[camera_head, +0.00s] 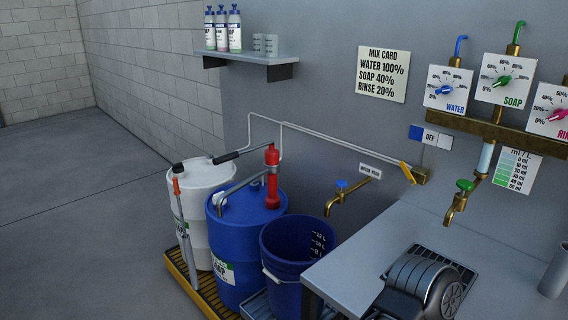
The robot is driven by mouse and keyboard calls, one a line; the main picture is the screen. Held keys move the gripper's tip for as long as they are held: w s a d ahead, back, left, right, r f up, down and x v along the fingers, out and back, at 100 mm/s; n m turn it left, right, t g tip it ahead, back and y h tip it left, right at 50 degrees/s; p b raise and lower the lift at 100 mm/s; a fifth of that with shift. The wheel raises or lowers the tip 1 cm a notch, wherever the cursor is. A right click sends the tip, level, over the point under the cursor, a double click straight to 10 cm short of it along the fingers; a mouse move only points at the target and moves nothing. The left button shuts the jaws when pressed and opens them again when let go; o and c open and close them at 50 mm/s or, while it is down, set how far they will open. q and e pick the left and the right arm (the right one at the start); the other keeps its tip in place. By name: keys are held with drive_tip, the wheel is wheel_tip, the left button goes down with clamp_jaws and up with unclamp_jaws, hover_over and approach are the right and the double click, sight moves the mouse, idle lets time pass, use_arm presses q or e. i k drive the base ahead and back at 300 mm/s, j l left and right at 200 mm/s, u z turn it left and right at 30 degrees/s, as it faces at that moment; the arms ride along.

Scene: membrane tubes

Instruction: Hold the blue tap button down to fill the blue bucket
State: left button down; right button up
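The blue tap button (341,184) sits on top of a brass tap (334,203) that comes out of the grey wall. A small white label is fixed above it. The tap's spout points down over the right part of the blue bucket (285,272). The bucket is open and upright, with white litre marks on its inner wall and a pale handle at its left. I cannot make out any water in it, and its lower right is hidden by the counter. Neither of my grippers shows in this view.
A blue drum (238,257) with a red pump (272,178) and a white drum (197,190) stand left of the bucket on a yellow-edged tray (181,278). The grey counter (352,255) borders the bucket's right. Another brass tap (455,207) has a green button. Open floor lies left.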

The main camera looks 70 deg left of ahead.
sight(341, 183)
drive_tip(key=k+j, duration=0.15)
drive_tip(key=j, duration=0.25)
drive_tip(key=k+j, duration=0.15)
drive_tip(key=j, duration=0.2)
drive_tip(key=k+j, duration=0.15)
drive_tip(key=j, duration=0.25)
drive_tip(key=k+j, duration=0.15)
drive_tip(key=j, duration=0.25)
drive_tip(key=k+j, duration=0.15)
drive_tip(key=j, duration=0.25)
